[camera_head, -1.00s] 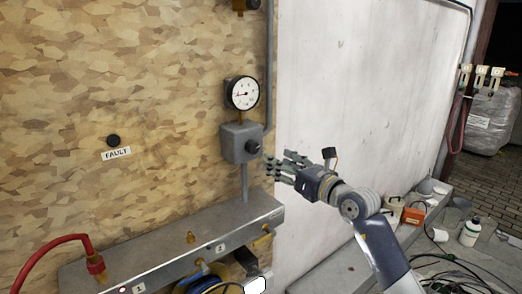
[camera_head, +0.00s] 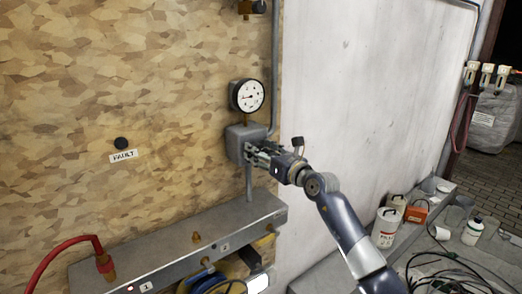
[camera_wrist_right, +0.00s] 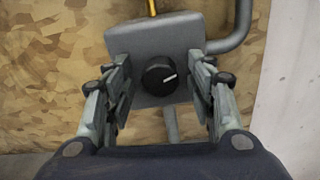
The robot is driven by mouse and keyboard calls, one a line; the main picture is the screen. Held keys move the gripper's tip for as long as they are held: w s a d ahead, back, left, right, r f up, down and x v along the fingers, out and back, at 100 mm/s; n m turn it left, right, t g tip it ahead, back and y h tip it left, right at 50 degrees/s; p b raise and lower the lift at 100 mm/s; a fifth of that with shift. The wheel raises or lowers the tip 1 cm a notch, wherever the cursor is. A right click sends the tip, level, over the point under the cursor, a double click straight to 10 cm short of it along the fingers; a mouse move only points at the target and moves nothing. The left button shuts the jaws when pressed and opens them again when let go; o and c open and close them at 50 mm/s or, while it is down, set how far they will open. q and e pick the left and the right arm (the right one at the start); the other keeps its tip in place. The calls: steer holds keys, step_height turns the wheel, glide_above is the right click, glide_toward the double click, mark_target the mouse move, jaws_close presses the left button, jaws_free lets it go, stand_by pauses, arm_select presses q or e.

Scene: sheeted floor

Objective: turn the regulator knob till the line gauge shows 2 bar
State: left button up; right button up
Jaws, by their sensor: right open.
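The regulator is a grey box (camera_head: 237,143) on the chipboard wall, and it also shows in the right wrist view (camera_wrist_right: 140,40). Its black round knob (camera_wrist_right: 159,77) has a white mark pointing right and slightly up. In the head view the gripper hides the knob. The line gauge (camera_head: 247,96) is a white dial with a black rim above the box. My right gripper (camera_wrist_right: 163,92) is open, one finger on each side of the knob, with gaps showing. It shows at the box in the head view (camera_head: 256,152). My left gripper is not in view.
A grey pipe (camera_head: 274,75) runs up beside the gauge. A metal ledge (camera_head: 235,222) with a brass fitting juts out below. A red hose (camera_head: 68,244) is at lower left.

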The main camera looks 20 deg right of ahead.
steer(key=c, duration=1.1)
steer(key=shift+o, duration=0.2)
steer(key=m+p, duration=0.3)
steer(key=p, duration=0.2)
steer(key=shift+m, duration=0.3)
steer(key=o, duration=1.1)
steer(key=shift+c, duration=0.2)
